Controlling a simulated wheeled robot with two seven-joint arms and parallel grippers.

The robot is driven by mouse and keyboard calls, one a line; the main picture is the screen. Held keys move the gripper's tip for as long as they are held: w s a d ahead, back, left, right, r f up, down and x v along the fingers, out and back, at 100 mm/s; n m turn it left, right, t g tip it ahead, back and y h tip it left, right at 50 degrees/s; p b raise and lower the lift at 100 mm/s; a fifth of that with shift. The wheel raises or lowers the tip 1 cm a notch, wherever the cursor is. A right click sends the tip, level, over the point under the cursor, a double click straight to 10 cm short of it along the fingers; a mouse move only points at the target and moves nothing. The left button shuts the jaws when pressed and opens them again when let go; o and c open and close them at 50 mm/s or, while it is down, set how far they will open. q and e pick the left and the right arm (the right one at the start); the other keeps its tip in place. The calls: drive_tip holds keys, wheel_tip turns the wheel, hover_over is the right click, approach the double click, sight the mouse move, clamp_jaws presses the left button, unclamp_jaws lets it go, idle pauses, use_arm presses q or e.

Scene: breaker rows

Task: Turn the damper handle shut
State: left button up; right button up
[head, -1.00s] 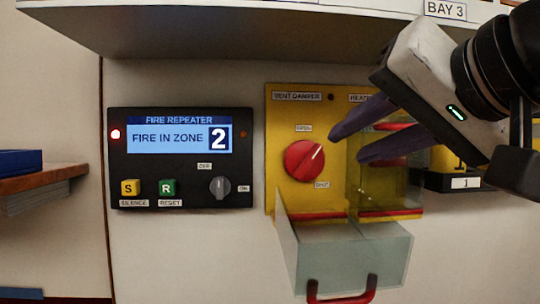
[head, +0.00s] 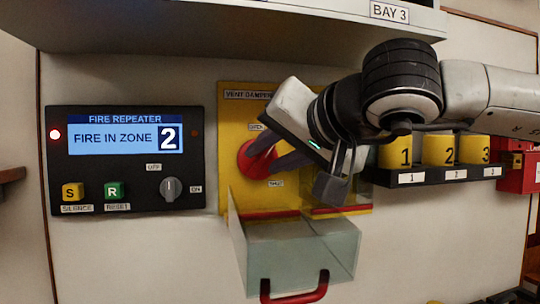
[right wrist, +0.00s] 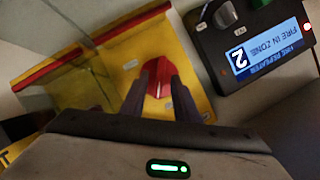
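The red round damper handle (head: 246,158) sits on the yellow vent damper panel (head: 231,187), with an upper label that seems to read OPEN and a SHUT label (head: 276,183) below right. My right gripper (head: 264,151) is at the handle, its dark fingers covering the handle's right part. In the right wrist view the fingers (right wrist: 158,77) stand apart, with the red handle (right wrist: 158,88) showing between them. I cannot tell whether they touch it. The handle's pointer is hidden in the head view. My left gripper is not in view.
A clear hinged cover with a red pull (head: 296,296) hangs open below the panel. The fire repeater box (head: 128,185) is to the left. A grey shelf (head: 180,38) overhangs above. Yellow numbered blocks (head: 440,150) stand in a black rack to the right.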

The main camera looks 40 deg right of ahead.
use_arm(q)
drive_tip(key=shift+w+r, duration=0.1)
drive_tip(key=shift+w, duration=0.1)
use_arm(e)
clamp_jaws()
drive_tip(key=m+b, duration=0.1)
drive_tip(key=b, duration=0.2)
drive_tip(key=shift+d+f, duration=0.1)
drive_tip(key=shift+f, duration=0.25)
drive_tip(key=shift+m+t+y+b, duration=0.3)
drive_tip(key=shift+m+b, duration=0.1)
drive_tip(key=shift+b, duration=0.2)
drive_tip(key=shift+r, duration=0.15)
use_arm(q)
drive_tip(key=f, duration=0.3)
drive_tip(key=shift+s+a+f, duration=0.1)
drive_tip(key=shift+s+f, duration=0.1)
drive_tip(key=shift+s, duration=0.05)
use_arm(e)
drive_tip(key=shift+r, duration=0.1)
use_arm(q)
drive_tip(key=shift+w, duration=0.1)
use_arm(e)
unclamp_jaws()
drive_tip(key=shift+s, duration=0.1)
